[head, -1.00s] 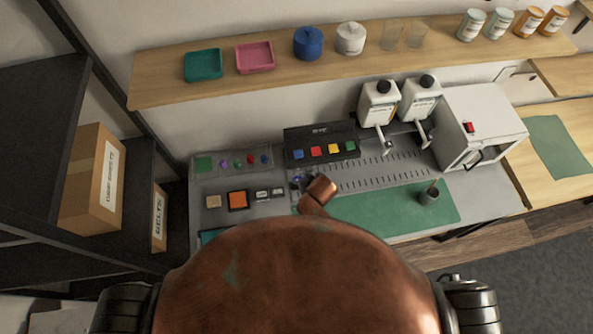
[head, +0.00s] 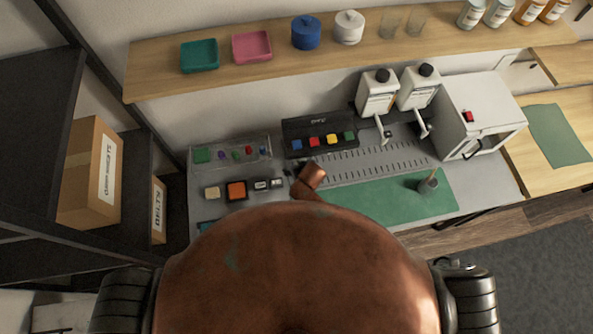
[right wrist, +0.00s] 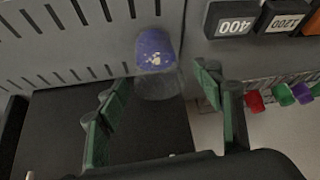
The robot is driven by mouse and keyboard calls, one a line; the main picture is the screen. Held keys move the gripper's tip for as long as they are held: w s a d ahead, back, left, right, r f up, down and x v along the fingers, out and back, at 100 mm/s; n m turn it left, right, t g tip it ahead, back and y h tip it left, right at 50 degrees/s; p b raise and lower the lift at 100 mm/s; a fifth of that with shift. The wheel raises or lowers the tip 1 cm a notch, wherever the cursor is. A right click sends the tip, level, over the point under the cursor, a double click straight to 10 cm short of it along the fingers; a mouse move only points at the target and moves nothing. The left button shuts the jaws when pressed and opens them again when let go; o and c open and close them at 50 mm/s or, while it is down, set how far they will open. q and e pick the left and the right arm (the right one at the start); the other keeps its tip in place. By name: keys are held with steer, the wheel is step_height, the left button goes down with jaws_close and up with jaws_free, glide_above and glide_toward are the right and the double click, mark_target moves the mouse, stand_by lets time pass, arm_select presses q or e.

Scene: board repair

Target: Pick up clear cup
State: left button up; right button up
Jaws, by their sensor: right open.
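A small clear cup (right wrist: 158,82) with a blue-purple part (right wrist: 154,48) shows in the right wrist view, between and just beyond the fingertips of my right gripper (right wrist: 163,82). The gripper is open, with green-padded fingers on either side of the cup, and I see no clear contact. In the head view my copper arm covers most of this spot, and the cup cannot be made out there. Two clear glasses (head: 388,22) also stand on the back shelf. My left gripper is not in view.
A slotted grey panel and black buttons marked 400 (right wrist: 233,22) and 1200 lie beside the cup. A button box (head: 320,140), two pump bottles (head: 378,95), a green mat (head: 385,200) and a small dark pot (head: 427,186) share the bench.

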steer(key=shift+c, duration=0.4)
steer(key=c, duration=1.3)
steer(key=shift+c, duration=0.3)
steer(key=shift+s+r, duration=0.1)
steer(key=shift+s+d+r, duration=0.4)
steer(key=shift+s+r, duration=0.35)
steer(key=shift+s, duration=0.05)
steer(key=s+d+r, duration=0.2)
steer(key=s+r, duration=0.1)
steer(key=s, duration=0.2)
steer(key=s+d+r, duration=0.2)
steer(key=s+r, duration=0.1)
steer(key=s, duration=0.3)
steer(key=shift+d+r, duration=0.15)
steer(key=shift+d, duration=0.15)
stand_by(1.7)
